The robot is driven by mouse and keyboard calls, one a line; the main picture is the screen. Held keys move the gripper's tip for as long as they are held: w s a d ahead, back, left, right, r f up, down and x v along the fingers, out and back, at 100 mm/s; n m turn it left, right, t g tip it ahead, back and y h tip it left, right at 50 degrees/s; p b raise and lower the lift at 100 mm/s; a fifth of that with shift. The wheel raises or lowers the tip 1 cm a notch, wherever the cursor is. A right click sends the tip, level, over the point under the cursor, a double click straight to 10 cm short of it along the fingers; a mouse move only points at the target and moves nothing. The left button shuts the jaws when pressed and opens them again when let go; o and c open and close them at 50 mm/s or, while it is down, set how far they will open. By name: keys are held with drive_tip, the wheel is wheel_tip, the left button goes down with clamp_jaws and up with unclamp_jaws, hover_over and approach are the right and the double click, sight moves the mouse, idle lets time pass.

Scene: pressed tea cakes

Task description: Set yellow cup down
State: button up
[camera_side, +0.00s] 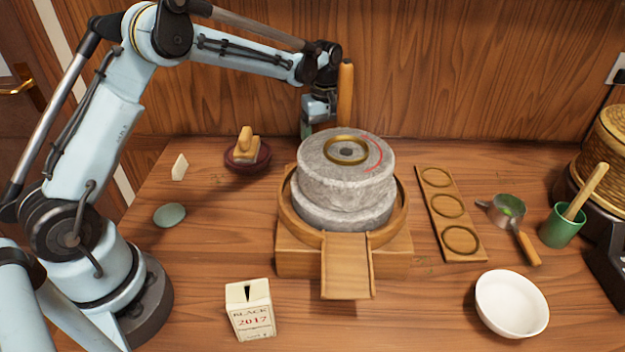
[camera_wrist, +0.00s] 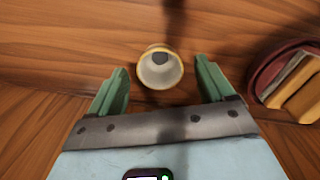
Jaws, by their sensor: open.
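The yellow cup (camera_wrist: 147,82) shows in the wrist view, its round mouth facing the camera, with a yellow rim, a pale inside and a dark round patch within. It appears to stand on the wooden table. My gripper (camera_wrist: 163,78) is open, with one green finger to each side of the cup and a visible gap on both sides. In the side view my gripper (camera_side: 307,130) is low at the back of the table, behind and left of the stone mill. I cannot make out the cup in that view.
The stone mill (camera_side: 345,200) has an upright wooden handle (camera_side: 345,92) close to my gripper. A dark red dish (camera_side: 233,162) with wooden pieces is left of my gripper; it also shows in the wrist view (camera_wrist: 262,78). The back wall (camera_side: 450,65) is close behind.

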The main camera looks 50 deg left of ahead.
wheel_tip(320, 180, up, 10)
drive_tip(key=shift+f, duration=0.25)
idle(0.3)
